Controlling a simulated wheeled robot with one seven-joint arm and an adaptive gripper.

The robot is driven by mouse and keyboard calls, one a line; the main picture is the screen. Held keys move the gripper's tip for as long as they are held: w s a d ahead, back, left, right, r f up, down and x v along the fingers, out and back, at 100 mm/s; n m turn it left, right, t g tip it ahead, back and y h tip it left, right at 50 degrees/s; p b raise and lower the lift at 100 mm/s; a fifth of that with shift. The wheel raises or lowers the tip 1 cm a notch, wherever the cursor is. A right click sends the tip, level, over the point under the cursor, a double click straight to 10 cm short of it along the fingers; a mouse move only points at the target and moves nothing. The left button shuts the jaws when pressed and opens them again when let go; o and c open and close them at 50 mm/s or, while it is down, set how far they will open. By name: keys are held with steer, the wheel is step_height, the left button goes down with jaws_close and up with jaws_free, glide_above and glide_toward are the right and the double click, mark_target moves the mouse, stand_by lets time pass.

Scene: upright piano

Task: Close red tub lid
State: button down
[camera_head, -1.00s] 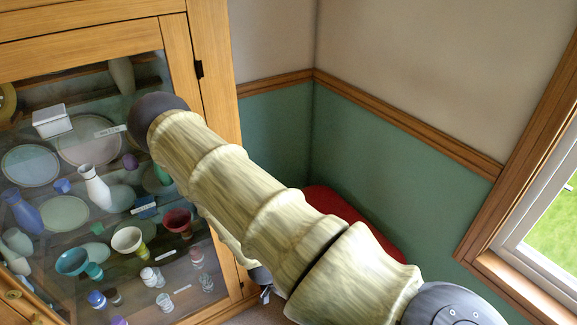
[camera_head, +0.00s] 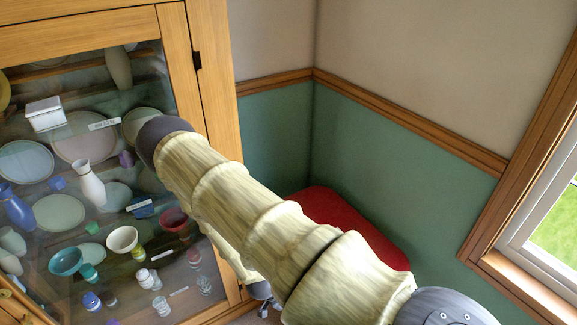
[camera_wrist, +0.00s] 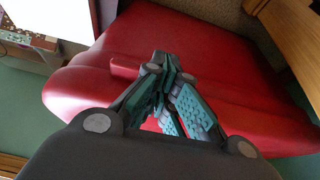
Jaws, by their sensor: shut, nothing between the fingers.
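The red tub (camera_head: 352,222) stands in the corner of the room, partly hidden behind my arm in the head view. In the wrist view its smooth red surface (camera_wrist: 225,55) fills the middle, with a raised edge and a small red tab (camera_wrist: 125,67). I cannot tell from these views how far its lid stands open. My gripper (camera_wrist: 165,62) is shut and empty, with its fingertips over the red surface near the tab. Whether they touch it is unclear. In the head view the gripper is mostly hidden behind my arm.
A wooden glass-fronted cabinet (camera_head: 222,130) with vases, bowls and plates stands at the left, close to my arm. Green wall (camera_head: 400,160) with a wooden rail lies behind the tub. A window (camera_head: 545,215) is at the right.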

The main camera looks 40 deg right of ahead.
steer(key=w+a+r+p, duration=0.2)
steer(key=a+r, duration=0.4)
steer(key=a, duration=0.3)
steer(key=shift+a+r, duration=0.2)
stand_by(0.5)
steer(key=shift+w, duration=0.1)
